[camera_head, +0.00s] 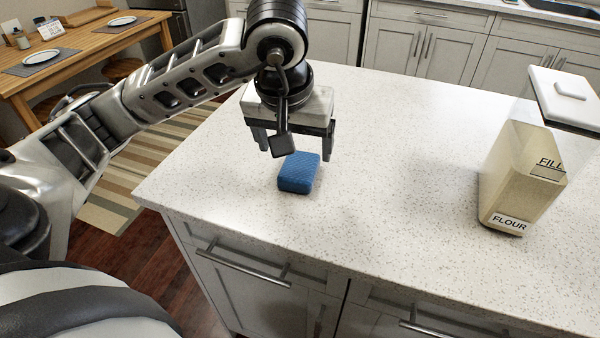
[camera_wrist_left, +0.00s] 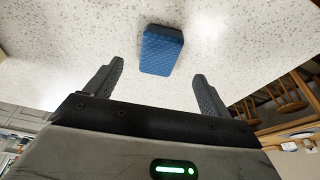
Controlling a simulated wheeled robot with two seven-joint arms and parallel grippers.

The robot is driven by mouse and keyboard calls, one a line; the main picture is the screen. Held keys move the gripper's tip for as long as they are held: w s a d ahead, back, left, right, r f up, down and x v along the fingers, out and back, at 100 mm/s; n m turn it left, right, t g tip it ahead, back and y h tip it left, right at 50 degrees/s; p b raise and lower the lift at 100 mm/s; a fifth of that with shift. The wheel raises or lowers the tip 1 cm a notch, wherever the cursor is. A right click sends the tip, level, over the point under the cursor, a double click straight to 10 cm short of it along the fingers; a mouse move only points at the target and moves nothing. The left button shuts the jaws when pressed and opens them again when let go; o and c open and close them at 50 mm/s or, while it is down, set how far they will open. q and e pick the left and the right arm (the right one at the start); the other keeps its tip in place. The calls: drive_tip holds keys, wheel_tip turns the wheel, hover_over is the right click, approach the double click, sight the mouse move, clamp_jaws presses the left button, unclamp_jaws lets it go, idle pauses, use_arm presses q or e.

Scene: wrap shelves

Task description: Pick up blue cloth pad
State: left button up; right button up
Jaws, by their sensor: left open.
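The blue cloth pad (camera_head: 298,173) lies on the speckled white countertop (camera_head: 400,170), near its front left edge. My left gripper (camera_head: 295,150) is open and empty, pointing down just above and behind the pad. In the left wrist view the pad (camera_wrist_left: 162,50) lies beyond the fingertips, roughly centred between the two spread fingers (camera_wrist_left: 158,78). The fingers do not appear to touch it. My right gripper is not in view.
A flour container (camera_head: 515,180) stands on the counter at the right, with a white lid (camera_head: 565,98) above it. The counter around the pad is clear. A wooden table (camera_head: 70,50) with plates stands at the back left.

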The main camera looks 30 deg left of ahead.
sight(299, 165)
use_arm(q)
drive_tip(key=shift+w+p+x, duration=0.15)
drive_tip(key=shift+p+x, duration=0.1)
drive_tip(key=shift+x, duration=1.45)
drive_tip(key=shift+w+p+x, duration=0.1)
drive_tip(key=shift+p+x, duration=0.1)
drive_tip(key=shift+x, duration=1.55)
drive_tip(key=shift+r, duration=0.15)
drive_tip(key=c, duration=1.1)
